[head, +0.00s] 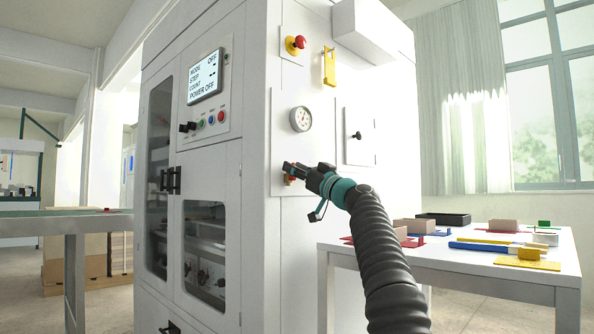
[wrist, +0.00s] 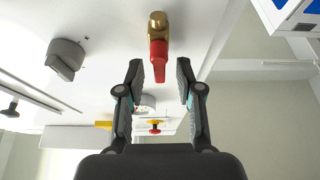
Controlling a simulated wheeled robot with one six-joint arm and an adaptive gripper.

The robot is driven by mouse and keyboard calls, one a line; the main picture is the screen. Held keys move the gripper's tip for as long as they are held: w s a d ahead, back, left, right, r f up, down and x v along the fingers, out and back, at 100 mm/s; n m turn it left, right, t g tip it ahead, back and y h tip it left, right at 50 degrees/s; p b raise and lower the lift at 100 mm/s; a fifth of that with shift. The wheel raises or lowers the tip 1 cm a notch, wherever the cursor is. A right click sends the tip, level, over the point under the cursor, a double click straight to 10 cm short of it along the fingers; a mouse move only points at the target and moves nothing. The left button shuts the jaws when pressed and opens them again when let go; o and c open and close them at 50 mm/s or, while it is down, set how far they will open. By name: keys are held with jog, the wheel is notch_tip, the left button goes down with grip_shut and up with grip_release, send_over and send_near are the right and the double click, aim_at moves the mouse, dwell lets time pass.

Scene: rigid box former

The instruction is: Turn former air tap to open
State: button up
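The air tap is a brass body (wrist: 157,24) with a red lever (wrist: 159,62) on the white side panel of the former. In the wrist view the lever points down the picture, towards my gripper. My gripper (wrist: 160,74) is open, with one finger on each side of the lever's end and a visible gap on both sides. In the head view my gripper (head: 294,170) is at the panel below the pressure gauge, and it largely hides the tap (head: 289,180).
The former (head: 260,235) carries a gauge (head: 300,119), a red stop button (head: 296,44), a yellow bracket (head: 329,66) and a small door with a black knob (head: 356,135). Its display (head: 205,76) reads POWER OFF. A white table (head: 500,268) with boxes and coloured parts stands right.

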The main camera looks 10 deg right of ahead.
jog(key=shift+f+m, duration=0.1)
jog(key=shift+m, duration=0.3)
jog(key=s+d+f+m+h+p, duration=0.2)
jog(key=s+d+m+h, duration=0.15)
jog(key=s+m, duration=0.4)
jog(key=s+d+f+m+h+p, duration=0.15)
jog(key=s+m+h, duration=0.35)
jog(key=m, duration=0.6)
jog(key=s+a+f+n+g+p, duration=0.1)
jog(key=s+a+f+g, duration=0.1)
jog(key=s+f, duration=0.3)
jog(key=s+a+f+n+g+p, duration=0.1)
jog(key=s+f+g, duration=0.3)
jog(key=f, duration=0.9)
jog(key=shift+s+a+n+g+h, duration=0.3)
jog(key=shift+s+a+n+h, duration=0.15)
jog(key=shift+s+a+n, duration=0.3)
jog(key=shift+s+d+f, duration=0.1)
jog(key=shift+s+d, duration=0.05)
